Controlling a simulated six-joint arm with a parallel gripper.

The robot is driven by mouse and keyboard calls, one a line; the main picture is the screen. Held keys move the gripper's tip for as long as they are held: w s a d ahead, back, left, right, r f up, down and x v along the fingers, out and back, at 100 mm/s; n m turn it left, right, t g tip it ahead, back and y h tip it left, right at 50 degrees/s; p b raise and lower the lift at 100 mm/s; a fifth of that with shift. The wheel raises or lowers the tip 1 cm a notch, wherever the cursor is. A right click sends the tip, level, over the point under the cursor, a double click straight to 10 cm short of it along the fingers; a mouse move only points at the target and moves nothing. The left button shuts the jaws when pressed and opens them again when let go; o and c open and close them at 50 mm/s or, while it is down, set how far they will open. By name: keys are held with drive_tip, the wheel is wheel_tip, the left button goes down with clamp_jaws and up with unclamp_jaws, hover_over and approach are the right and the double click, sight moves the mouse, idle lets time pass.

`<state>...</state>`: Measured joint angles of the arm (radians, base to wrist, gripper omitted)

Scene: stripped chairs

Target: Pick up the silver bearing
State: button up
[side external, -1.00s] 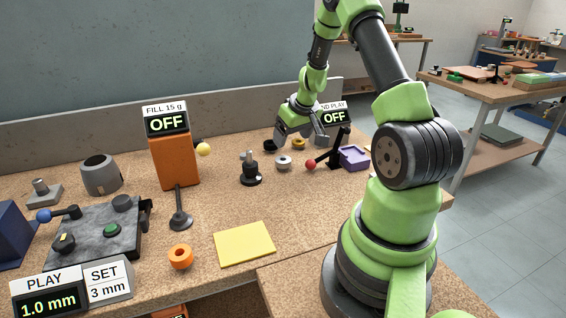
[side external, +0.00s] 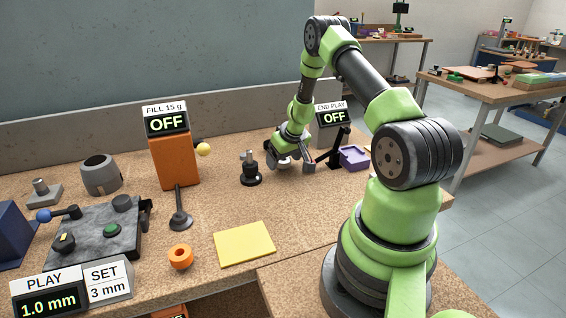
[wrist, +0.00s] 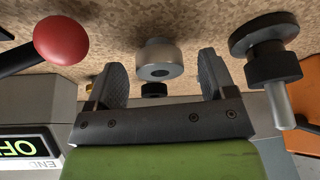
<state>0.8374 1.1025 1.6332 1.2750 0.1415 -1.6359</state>
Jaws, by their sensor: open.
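The fingers are apart with clear gaps on both sides of the bearing, and nothing is held. In the side view my gripper (side external: 291,164) is low over the bench, between the black post fixture and the purple tray. There the gripper mostly hides the bearing.
A red ball-ended lever (wrist: 61,40) is close on one side; a black-based post (wrist: 265,50) is close on the other. The purple tray (side external: 353,156) and END PLAY box (side external: 333,122) stand nearby.

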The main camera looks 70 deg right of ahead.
drive_tip(key=c, duration=1)
drive_tip(key=shift+r, duration=0.15)
drive_tip(key=shift+c, duration=0.2)
